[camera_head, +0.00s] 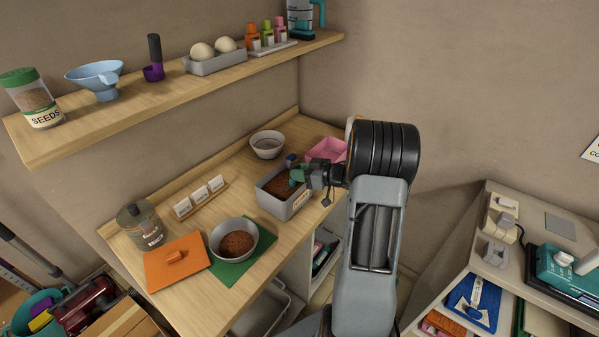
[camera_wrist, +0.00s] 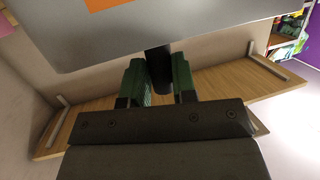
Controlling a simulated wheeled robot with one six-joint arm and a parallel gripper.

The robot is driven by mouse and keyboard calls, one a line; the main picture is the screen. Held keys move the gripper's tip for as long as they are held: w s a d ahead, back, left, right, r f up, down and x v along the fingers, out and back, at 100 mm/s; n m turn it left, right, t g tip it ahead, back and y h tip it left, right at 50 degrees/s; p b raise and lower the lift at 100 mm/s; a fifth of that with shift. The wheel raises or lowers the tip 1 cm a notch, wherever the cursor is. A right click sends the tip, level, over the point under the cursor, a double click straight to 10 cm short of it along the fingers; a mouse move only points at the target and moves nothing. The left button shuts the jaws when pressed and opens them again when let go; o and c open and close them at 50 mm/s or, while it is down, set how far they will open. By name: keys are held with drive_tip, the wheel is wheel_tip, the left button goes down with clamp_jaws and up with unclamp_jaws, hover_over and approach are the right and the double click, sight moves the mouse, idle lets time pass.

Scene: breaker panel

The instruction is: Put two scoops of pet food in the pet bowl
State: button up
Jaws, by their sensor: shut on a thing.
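The grey food bin (camera_head: 270,204) holds brown pet food (camera_head: 277,188) and has an orange label on its front. My gripper (camera_head: 297,175) is over the bin's right side, its green fingertips close above the food. In the wrist view my gripper (camera_wrist: 158,82) is shut on a dark round handle (camera_wrist: 159,66), apparently the scoop's. The scoop's head is hidden, so I cannot tell what it holds. A grey bowl (camera_head: 218,233) with brown food in it stands on a green mat (camera_head: 255,263), left of and nearer than the bin. The bin's grey wall (camera_wrist: 110,45) fills the top of the wrist view.
An orange lid (camera_head: 160,272) lies left of the bowl, near a lidded jar (camera_head: 148,236). A second grey bowl (camera_head: 267,146) is behind the bin, and a pink container (camera_head: 325,150) is behind my gripper. A wall shelf (camera_head: 130,118) hangs above the counter.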

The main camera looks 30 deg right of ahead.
idle(0.3)
drive_tip(key=shift+s+d+f+m+t+y+b, duration=0.3)
drive_tip(key=shift+d+f+t+y+b, duration=0.25)
drive_tip(key=shift+b, duration=0.3)
drive_tip(key=shift+s+d+f+m+t+y+b, duration=0.25)
drive_tip(key=shift+d+f+t+y+b, duration=0.3)
drive_tip(key=shift+b, duration=0.25)
drive_tip(key=shift+s+r, duration=0.1)
drive_tip(key=shift+s+d, duration=0.1)
drive_tip(key=shift+d, duration=0.05)
drive_tip(key=shift+r, duration=0.1)
wheel_tip(320, 180, up, 11)
drive_tip(key=p, duration=0.8)
